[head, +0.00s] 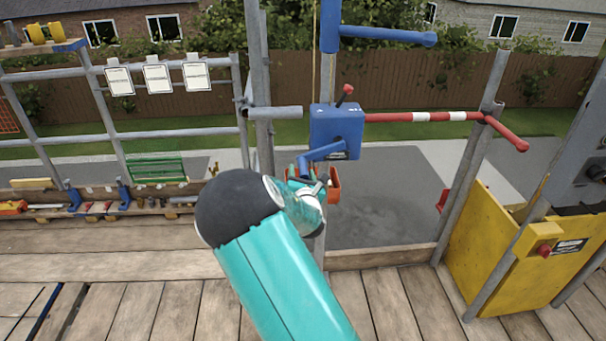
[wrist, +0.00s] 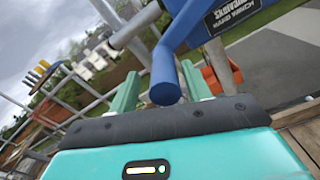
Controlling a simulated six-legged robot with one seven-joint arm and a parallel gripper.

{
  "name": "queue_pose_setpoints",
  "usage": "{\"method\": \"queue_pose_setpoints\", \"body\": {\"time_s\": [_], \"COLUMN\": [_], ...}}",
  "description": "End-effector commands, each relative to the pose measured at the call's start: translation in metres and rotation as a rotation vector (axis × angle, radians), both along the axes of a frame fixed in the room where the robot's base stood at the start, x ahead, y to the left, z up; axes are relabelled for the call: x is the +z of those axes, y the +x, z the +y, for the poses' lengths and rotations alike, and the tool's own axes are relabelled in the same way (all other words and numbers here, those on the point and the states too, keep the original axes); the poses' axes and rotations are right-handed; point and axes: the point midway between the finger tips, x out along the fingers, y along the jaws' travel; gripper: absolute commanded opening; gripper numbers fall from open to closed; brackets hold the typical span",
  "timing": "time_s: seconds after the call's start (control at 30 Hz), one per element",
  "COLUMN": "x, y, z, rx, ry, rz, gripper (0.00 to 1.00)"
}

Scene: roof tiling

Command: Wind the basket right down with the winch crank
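The blue hand winch (head: 336,128) is mounted on an upright pole, with a red-knobbed lever on top. Its blue crank (head: 320,154) points down and left, towards my gripper (head: 308,183). In the wrist view the crank's round handle (wrist: 165,82) lies between the two teal fingers of my gripper (wrist: 160,85), with gaps visible on both sides. My gripper looks open around the handle. The orange basket (head: 334,184) hangs just behind my gripper and is partly hidden by it. It also shows in part in the wrist view (wrist: 214,78).
A red-and-white bar (head: 425,117) spans the opening right of the winch. A yellow panel (head: 490,262) with a red knob stands at the right. A shelf of tools (head: 95,205) runs along the left. Wooden planks (head: 150,308) form the floor; grey paving lies below.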

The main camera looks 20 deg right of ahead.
Motion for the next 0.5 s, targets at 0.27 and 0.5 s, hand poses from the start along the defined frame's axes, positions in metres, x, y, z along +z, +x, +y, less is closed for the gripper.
{"method": "queue_pose_setpoints", "body": {"time_s": [0.27,0.5], "x": [0.001,0.001], "y": [-0.003,-0.035], "z": [-0.003,0.007], "rx": [-0.006,-0.006], "ry": [-0.001,0.001], "rz": [-0.002,-0.001], "gripper": [0.49,0.49]}}
